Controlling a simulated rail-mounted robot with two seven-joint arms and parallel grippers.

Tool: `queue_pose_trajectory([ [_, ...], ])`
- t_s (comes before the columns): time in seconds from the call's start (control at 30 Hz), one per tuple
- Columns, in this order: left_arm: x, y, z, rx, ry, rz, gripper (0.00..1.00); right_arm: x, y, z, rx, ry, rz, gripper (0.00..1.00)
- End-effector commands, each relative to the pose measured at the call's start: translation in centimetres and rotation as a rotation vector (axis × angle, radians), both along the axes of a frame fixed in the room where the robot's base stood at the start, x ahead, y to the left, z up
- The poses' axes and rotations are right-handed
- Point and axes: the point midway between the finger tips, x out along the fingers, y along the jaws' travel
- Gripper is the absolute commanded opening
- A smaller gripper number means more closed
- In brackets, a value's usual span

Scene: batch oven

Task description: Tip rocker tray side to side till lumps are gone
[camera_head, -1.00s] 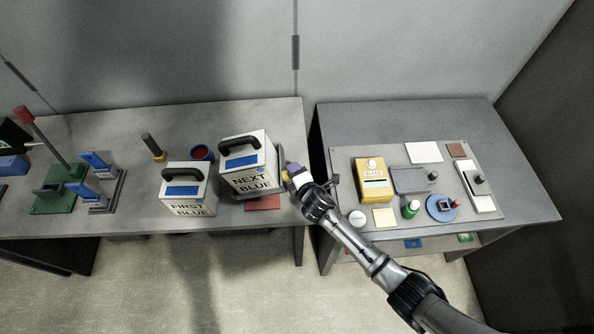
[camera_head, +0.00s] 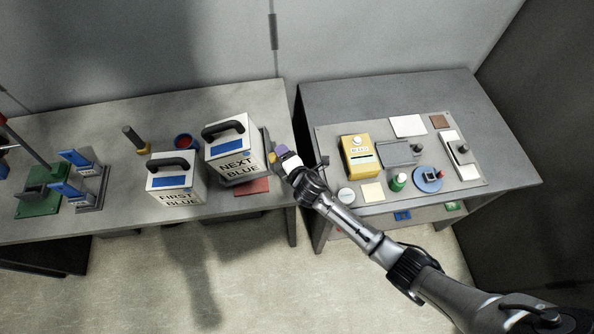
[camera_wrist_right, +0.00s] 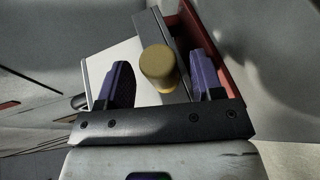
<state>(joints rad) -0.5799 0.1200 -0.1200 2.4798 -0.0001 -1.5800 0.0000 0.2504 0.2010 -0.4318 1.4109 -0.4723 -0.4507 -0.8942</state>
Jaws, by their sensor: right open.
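My right gripper (camera_head: 279,155) is at the right edge of the left table, beside the box labelled NEXT BLUE (camera_head: 235,152). In the right wrist view its two purple fingers (camera_wrist_right: 162,88) stand apart, open. A yellow knob (camera_wrist_right: 157,66) shows between them, with a gap on both sides. Behind the knob are a grey plate and a red-walled part (camera_wrist_right: 210,40), perhaps the rocker tray; the box hides much of it in the head view. No lumps can be made out. My left gripper is not in view.
A box labelled FIRST BLUE (camera_head: 176,180) stands left of NEXT BLUE, with a red cup (camera_head: 186,142) behind. A green-based lever stand (camera_head: 42,200) is further left. The right table holds a board (camera_head: 400,188) with a yellow box (camera_head: 357,157) and several small items.

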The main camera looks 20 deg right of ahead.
Motion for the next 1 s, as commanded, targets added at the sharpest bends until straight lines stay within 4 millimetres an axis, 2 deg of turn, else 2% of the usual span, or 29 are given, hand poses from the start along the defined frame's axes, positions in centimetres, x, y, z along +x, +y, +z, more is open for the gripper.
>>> queue_pose_trajectory([
  [0.3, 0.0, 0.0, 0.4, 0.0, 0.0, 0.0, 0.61, -5.7, -0.3, 1.9, 0.001, 0.0, 0.002, 0.6],
  [0.5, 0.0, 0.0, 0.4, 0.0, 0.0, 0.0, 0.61, -8.8, -0.5, 3.0, 0.001, 0.0, 0.002, 0.6],
  [0.73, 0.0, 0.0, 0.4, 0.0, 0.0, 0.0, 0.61, -10.7, -0.6, 3.7, 0.0, 0.0, 0.001, 0.6],
  [1.0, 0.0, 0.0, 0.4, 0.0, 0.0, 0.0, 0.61, -11.2, -0.7, 3.9, 0.0, 0.001, 0.0, 0.6],
])
